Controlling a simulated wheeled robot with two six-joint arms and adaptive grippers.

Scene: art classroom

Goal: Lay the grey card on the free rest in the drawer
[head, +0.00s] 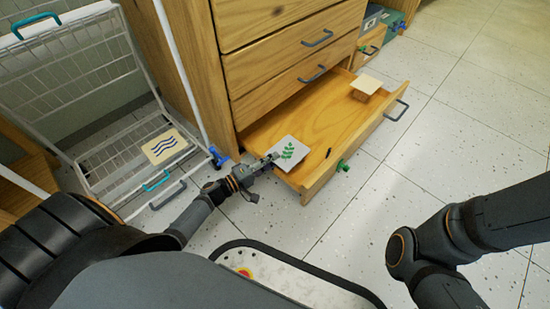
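The grey card (287,152), with a green leaf print, is at the near left corner of the open drawer (317,122). My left gripper (270,160) is at the card's left edge and appears shut on it. Whether the card touches the drawer is hard to tell. A pale cream rest (367,84) stands in the far right part of the drawer with nothing seen on it. Any rest under the card is hidden. My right arm comes in at the lower right; its gripper is out of the picture.
A white wire rack (85,95) stands at the left, with a cream card with dark wavy lines (165,146) low in it. The wooden cabinet (270,45) rises behind the drawer. Open tiled floor (440,130) lies to the right.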

